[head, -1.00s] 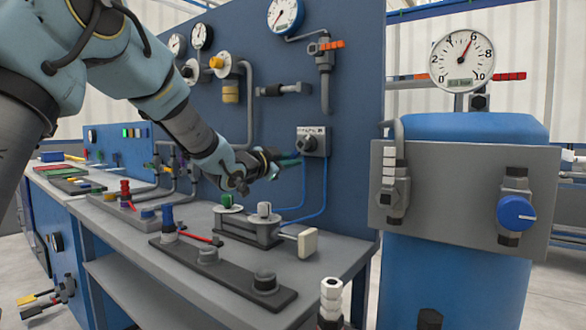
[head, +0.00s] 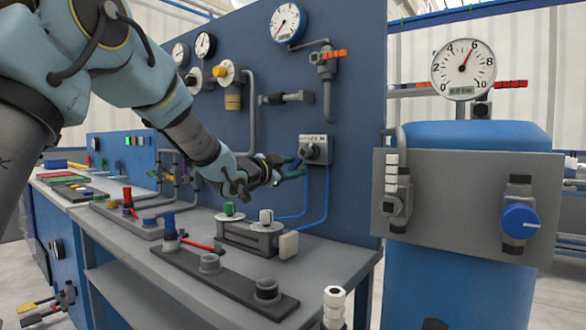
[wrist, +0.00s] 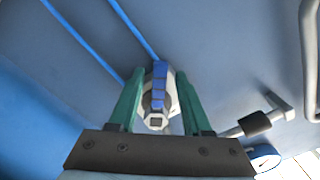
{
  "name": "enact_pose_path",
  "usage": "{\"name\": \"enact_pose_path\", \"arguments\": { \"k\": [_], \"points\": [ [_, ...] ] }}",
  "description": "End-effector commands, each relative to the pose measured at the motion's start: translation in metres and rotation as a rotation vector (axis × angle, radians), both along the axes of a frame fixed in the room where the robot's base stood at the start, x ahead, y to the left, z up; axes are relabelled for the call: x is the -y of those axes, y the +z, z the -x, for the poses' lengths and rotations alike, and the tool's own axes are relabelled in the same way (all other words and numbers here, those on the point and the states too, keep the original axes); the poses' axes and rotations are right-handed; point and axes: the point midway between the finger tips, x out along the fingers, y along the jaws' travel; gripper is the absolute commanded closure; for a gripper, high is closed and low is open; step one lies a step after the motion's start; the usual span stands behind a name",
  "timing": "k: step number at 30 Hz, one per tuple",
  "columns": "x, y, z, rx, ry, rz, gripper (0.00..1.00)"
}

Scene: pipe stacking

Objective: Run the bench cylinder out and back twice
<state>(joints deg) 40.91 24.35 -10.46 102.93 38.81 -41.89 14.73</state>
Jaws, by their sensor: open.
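The bench cylinder (head: 247,233) is a grey body on a dark base on the bench. Its pale end plate (head: 289,245) sits close to the body, with little or no rod showing. A grey valve box (head: 316,149) with blue tubes is on the blue panel. My gripper (head: 291,168) is at the left of this box. In the wrist view my gripper (wrist: 160,88) is open, its green fingers on either side of a blue lever (wrist: 160,75) on a pale valve body. I cannot tell whether either finger touches it.
A dark strip with round knobs (head: 210,263) lies along the bench front. A blue tank (head: 468,250) with a grey plate, a blue knob (head: 519,221) and a gauge (head: 463,68) stands to the right. Pipes and gauges (head: 288,22) cover the panel.

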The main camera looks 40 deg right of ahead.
Motion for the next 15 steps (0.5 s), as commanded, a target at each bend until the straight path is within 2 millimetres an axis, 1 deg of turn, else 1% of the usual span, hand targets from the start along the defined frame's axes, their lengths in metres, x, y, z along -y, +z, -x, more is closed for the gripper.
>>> {"name": "enact_pose_path", "arguments": {
  "k": [4, 8, 11, 15],
  "points": [
    [-0.002, 0.000, 0.000, 0.000, 0.000, 0.000, 0.51],
    [-0.014, 0.000, 0.003, 0.000, 0.001, -0.001, 0.51],
    [-0.031, -0.001, 0.008, -0.001, 0.002, -0.001, 0.51],
    [-0.060, 0.000, 0.015, 0.000, 0.002, -0.001, 0.51]
  ]
}}
